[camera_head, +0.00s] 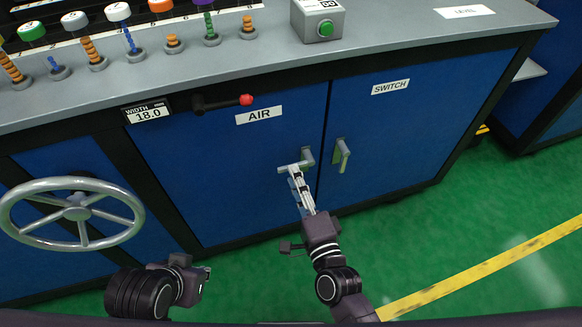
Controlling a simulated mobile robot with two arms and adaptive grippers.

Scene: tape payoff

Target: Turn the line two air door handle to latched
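The air door (245,170) is a blue panel under a white AIR label (259,115). Its grey handle (308,156) is at the door's right edge; a light bar seems to run left from its mount, roughly level, partly covered by my fingers. My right gripper (296,172) comes up from below, with its fingertips at this bar. Whether the fingers are closed on it or only touching is not clear. My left gripper (206,274) is low at the left, well away from the handle, seen too partially to judge its fingers.
The switch door (420,120), with an upright handle (342,154), is just right. A grey handwheel (76,213) stands out at the left. A black lever with a red knob (246,100) sits above. Green floor (440,240) is open in front.

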